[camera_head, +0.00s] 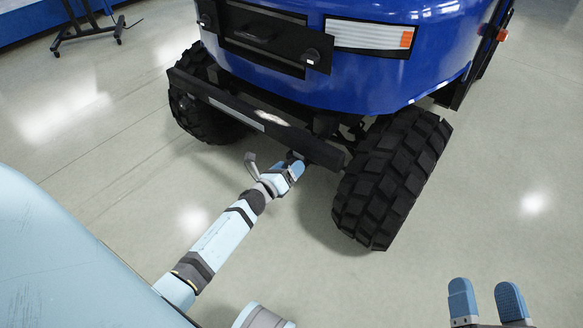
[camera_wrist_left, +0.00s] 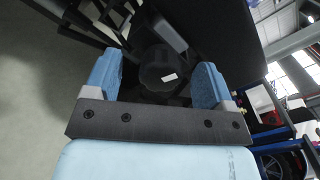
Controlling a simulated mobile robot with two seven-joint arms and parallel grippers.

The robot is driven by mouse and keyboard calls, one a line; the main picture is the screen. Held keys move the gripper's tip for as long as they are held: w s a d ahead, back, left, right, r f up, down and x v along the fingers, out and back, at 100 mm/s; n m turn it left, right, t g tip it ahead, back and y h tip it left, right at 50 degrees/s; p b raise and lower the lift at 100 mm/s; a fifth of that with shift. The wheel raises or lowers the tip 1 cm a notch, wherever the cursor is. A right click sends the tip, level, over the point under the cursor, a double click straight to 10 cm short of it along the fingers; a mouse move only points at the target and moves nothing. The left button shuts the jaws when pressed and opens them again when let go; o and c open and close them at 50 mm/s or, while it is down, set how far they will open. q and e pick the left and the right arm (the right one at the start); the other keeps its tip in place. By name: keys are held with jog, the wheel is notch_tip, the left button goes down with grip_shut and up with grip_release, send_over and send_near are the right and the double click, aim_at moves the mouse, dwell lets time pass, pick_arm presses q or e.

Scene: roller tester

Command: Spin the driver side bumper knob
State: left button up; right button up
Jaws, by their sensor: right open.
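The blue vehicle's dark front bumper (camera_head: 215,98) runs across the middle of the head view. My left gripper (camera_head: 296,166) is at its lower edge, near the bumper's right end. In the left wrist view, a dark round knob (camera_wrist_left: 158,66) with a small white label lies between the fingers of my left gripper (camera_wrist_left: 156,83). Those fingers are apart, with a gap showing on both sides of the knob. In the head view the knob is largely hidden by the gripper. My right gripper (camera_head: 487,300) is open and empty at the bottom right, away from the vehicle.
Large black tyres stand at the left (camera_head: 205,112) and right (camera_head: 392,180) of the bumper; the right one is close to my left gripper. A dark wheeled stand (camera_head: 85,25) is at the top left. The floor (camera_head: 120,140) in front is clear.

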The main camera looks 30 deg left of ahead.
pick_arm(q)
jog(key=shift+o, duration=0.4)
jog(key=shift+s, duration=0.1)
jog(key=shift+s+a+p, duration=0.2)
jog(key=shift+s+p, duration=0.2)
jog(key=shift+s, duration=2.5)
jog(key=shift+s, duration=0.1)
